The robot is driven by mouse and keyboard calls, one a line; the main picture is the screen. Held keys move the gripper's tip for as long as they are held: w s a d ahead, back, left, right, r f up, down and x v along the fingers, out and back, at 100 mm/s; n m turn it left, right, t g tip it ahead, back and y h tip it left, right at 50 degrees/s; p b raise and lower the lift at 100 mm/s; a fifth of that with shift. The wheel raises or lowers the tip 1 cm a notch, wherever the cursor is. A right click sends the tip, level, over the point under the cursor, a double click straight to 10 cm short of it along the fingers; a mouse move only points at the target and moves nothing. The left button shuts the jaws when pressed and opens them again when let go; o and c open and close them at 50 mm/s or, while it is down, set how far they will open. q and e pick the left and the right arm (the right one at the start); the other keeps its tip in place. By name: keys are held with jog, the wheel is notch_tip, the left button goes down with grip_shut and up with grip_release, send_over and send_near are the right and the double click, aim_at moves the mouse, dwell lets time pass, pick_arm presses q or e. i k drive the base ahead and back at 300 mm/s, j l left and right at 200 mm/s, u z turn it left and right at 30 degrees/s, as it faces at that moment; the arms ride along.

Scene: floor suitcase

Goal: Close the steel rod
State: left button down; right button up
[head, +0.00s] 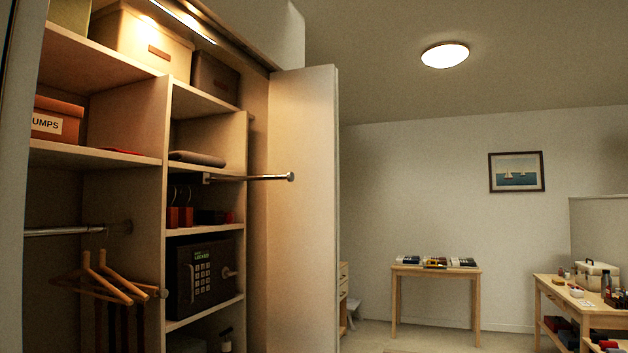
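A steel rod (250,178) sticks out of the wardrobe on the left side of the head view, towards the open door panel. It is slim and shiny, with a dark knob at its right end. Its left end meets a small bracket under the shelf that bears a folded grey cloth (197,158). A second steel rail (65,231) runs across the left compartment, lower down. Neither of my grippers shows in this view.
The wardrobe door (302,215) stands open just behind the rod. Wooden hangers (107,279) hang at lower left. A dark safe (203,275) sits below the rod. A small table (435,271) and a side bench (561,291) stand farther right. Air around the rod's tip looks clear.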

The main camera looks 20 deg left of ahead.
aim_at(289, 177)
jog(key=i+l, duration=0.1)
jog(key=i, duration=3.55)
jog(key=i+u, duration=0.1)
jog(key=u, duration=0.25)
jog(key=i+u, duration=0.1)
jog(key=u, duration=0.25)
jog(key=i+u, duration=0.1)
jog(key=u, duration=1.6)
